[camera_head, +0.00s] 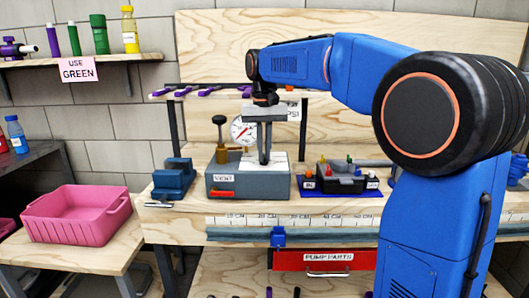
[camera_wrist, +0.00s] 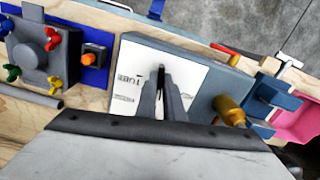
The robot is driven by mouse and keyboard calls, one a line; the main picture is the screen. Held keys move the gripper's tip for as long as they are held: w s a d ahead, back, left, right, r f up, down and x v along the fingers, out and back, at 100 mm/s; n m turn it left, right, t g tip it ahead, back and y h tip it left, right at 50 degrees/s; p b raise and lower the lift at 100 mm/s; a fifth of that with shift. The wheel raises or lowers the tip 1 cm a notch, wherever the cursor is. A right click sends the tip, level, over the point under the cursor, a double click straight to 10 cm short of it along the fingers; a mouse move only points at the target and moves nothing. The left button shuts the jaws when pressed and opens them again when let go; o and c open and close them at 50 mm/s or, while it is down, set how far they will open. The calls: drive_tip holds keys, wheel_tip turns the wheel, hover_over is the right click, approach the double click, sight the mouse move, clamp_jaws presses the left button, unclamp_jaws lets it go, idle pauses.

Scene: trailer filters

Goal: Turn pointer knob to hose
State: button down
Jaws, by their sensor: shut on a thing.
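A grey box (camera_head: 247,185) stands on the bench with a white label plate (camera_head: 270,160) on its top; the plate (camera_wrist: 185,85) fills the middle of the wrist view. My gripper (camera_head: 265,160) points straight down onto this plate. In the wrist view, my gripper (camera_wrist: 163,88) is shut on the dark pointer knob (camera_wrist: 161,72), which shows as a narrow black strip between the fingers. One printed word on the plate seems to read "TUBE"; a second label is too small to read. Most of the knob is hidden by the fingers, so I cannot tell its exact setting.
A brass valve (camera_head: 222,150) and a dial gauge (camera_head: 243,130) stand near the box, which has a VENT label and red lever (camera_head: 222,193) in front. A blue vise (camera_head: 174,178) is left. A black fixture with coloured knobs (camera_head: 342,178) is right. A pink bin (camera_head: 75,220) stands far left.

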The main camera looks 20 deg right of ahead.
drive_tip(key=m, duration=0.4)
drive_tip(key=shift+a+m, duration=0.1)
drive_tip(key=shift+m, duration=0.2)
drive_tip(key=shift+w+a+m, duration=0.1)
drive_tip(key=shift+w+m, duration=0.05)
drive_tip(key=shift+m, duration=2.35)
drive_tip(key=c, duration=1.9)
unclamp_jaws()
drive_tip(key=shift+o, duration=0.2)
